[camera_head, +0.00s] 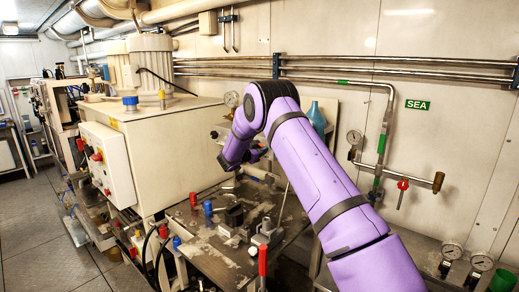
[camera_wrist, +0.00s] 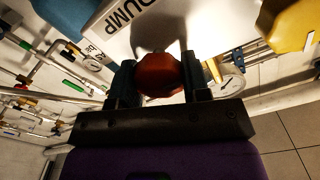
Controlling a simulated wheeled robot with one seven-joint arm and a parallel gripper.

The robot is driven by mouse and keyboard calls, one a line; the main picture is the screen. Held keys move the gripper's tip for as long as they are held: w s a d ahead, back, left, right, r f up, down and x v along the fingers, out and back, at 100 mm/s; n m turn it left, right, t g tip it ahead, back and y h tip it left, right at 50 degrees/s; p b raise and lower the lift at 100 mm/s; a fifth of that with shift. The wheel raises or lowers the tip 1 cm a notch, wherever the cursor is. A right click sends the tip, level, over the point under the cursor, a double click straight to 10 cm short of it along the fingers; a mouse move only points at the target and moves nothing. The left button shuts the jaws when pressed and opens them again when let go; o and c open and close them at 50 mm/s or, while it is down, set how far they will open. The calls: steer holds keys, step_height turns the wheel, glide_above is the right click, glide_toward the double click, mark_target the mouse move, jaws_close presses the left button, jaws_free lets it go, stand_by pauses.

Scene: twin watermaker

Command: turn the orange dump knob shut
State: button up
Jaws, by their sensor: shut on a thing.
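The orange dump knob (camera_wrist: 160,80) shows in the wrist view as a dark orange-red, faceted knob. It sits just below a white plate (camera_wrist: 150,36) lettered "DUMP", seen tilted. My gripper (camera_wrist: 158,66) has one dark finger on each side of the knob and is shut on it. The knob's pointing direction cannot be read, as the gripper body covers its lower side. In the head view my purple arm reaches in from the right, and the knob cannot be made out behind the wrist.
A yellow part (camera_wrist: 288,25) and a blue part (camera_wrist: 68,14) flank the plate in the wrist view. In the head view, a cluttered metal bench (camera_head: 215,262) with red- and blue-handled valves lies below my arm. A large white housing (camera_head: 170,150) stands left; wall pipes and gauges are right.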

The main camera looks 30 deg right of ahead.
steer(key=m, duration=0.8)
steer(key=shift+f, duration=0.15)
steer(key=m, duration=0.4)
steer(key=shift+s+f, duration=0.1)
steer(key=shift+m, duration=2.1)
steer(key=shift+f, duration=0.1)
steer(key=o, duration=0.9)
steer(key=shift+o, duration=0.2)
steer(key=shift+a, duration=0.15)
